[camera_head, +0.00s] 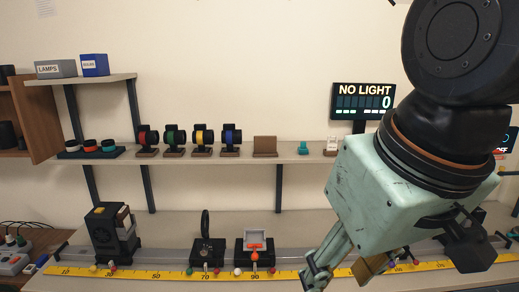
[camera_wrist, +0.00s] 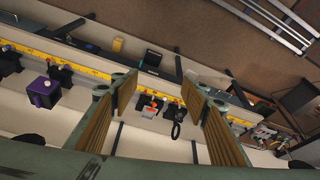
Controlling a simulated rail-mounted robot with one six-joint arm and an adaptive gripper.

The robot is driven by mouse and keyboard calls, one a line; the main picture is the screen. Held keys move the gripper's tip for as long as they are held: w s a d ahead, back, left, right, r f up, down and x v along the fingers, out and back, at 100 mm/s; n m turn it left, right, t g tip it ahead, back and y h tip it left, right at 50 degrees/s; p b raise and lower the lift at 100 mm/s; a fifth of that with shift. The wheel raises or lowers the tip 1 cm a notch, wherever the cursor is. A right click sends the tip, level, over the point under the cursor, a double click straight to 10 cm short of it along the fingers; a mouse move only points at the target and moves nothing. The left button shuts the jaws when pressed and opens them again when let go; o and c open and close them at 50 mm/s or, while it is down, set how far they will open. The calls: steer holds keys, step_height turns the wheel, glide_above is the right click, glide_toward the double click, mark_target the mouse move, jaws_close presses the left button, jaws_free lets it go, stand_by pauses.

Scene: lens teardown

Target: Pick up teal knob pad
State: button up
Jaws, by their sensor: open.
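A small disc with a teal side (camera_head: 108,146) sits at the right end of a dark tray on the left of the wall shelf, beside a red-orange disc and a pale-topped one. Another small teal piece (camera_head: 303,148) stands on the shelf right of the brown block. I cannot tell for sure which is the knob pad; neither is clear in the wrist view. My gripper (camera_head: 342,274) is open and empty, low over the bench's right half and well away from both. In the wrist view its fingers (camera_wrist: 158,92) are spread wide.
A yellow ruler rail (camera_head: 158,275) runs along the bench. It carries a black lamp housing (camera_head: 113,232), a ring holder (camera_head: 206,245) and a holder with an orange part (camera_head: 255,247). Several coloured lens mounts (camera_head: 203,140) stand on the shelf. A NO LIGHT display (camera_head: 363,101) stands behind.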

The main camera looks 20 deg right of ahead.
steer(key=w+d+r+p, duration=0.3)
steer(key=w+r, duration=0.2)
steer(key=w, duration=0.7)
steer(key=w+d+r+p, duration=0.2)
steer(key=w+d+r, duration=0.15)
steer(key=w, duration=0.75)
steer(key=w+d+r+p, duration=0.25)
steer(key=w+r, duration=0.25)
steer(key=w, duration=0.7)
steer(key=w+d+f+p, duration=0.2)
steer(key=w+d, duration=0.4)
steer(key=w, duration=0.4)
steer(key=w+d+f+p, duration=0.2)
steer(key=w+d, duration=0.5)
steer(key=w, duration=0.4)
steer(key=w+d+f+p, duration=0.2)
steer(key=w+d, duration=0.4)
steer(key=w, duration=0.4)
steer(key=shift+w+d+f+m+t+p, duration=0.2)
steer(key=shift+w+f+m+t+p, duration=0.15)
steer(key=shift+p, duration=0.55)
steer(key=shift+f, duration=0.15)
steer(key=p, duration=0.1)
glide_above(305, 149)
steer(key=shift+s+a+f, duration=0.1)
steer(key=shift+s+f, duration=0.05)
steer(key=shift+f, duration=1.8)
steer(key=shift+s+a+f, duration=0.1)
steer(key=shift+f, duration=1.8)
steer(key=shift+f, duration=0.1)
